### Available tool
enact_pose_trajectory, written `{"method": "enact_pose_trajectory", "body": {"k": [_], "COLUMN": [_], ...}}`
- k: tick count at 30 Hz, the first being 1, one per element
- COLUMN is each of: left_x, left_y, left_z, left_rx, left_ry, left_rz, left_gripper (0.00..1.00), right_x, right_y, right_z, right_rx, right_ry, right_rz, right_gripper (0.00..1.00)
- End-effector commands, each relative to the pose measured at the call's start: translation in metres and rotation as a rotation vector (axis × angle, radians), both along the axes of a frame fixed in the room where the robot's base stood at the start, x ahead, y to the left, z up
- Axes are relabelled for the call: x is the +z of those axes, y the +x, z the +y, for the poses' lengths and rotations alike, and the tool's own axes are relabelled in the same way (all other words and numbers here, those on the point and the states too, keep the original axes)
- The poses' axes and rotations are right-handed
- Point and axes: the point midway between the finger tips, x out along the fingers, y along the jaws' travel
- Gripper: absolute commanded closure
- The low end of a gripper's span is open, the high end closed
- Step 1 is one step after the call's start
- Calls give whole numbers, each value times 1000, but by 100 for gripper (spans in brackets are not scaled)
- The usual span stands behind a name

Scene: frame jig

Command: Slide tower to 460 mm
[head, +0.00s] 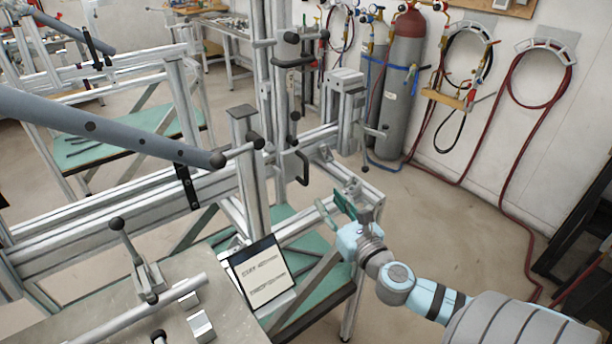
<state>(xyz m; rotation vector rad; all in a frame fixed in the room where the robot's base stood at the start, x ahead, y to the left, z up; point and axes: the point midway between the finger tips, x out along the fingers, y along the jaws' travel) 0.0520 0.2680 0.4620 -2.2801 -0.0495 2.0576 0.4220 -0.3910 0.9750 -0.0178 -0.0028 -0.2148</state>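The tower (281,95) is an upright aluminium profile on the long horizontal rail (120,215), with dark clamps and handles on it. A black handle (302,168) sits low on its right side. A shorter post (250,170) stands just left of it. My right gripper (330,202) is in front and to the right of the tower's foot, near the rail's right end, apart from the black handle. Its two green fingers look spread, with nothing visible between them. No millimetre scale is readable. My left gripper is not in view.
A grey-blue tube (110,130) crosses the left side above the rail. A metal table (95,312) with a toggle clamp (133,255) is at lower left. A printed sign (261,277) stands beside it. Gas cylinders (400,90) stand at the wall.

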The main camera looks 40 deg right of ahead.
Motion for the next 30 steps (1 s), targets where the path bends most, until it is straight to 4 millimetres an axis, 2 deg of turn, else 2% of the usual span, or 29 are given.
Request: {"method": "enact_pose_trajectory", "body": {"k": [5,9,15,19,26,30], "left_x": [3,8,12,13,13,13], "left_y": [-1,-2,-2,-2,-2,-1], "left_z": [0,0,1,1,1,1], "left_rx": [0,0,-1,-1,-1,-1], "left_ry": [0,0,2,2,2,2], "left_rz": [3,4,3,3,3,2], "left_gripper": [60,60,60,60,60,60], "right_x": [2,2,0,-1,-1,-1], "right_y": [43,84,120,129,131,130], "right_z": [-10,-20,-27,-29,-29,-29], "right_rx": [-7,-7,-5,-3,-2,-3], "right_ry": [11,16,14,14,14,14], "right_rz": [-5,-4,0,1,1,1], "right_gripper": [68,68,68,68,68,88]}}
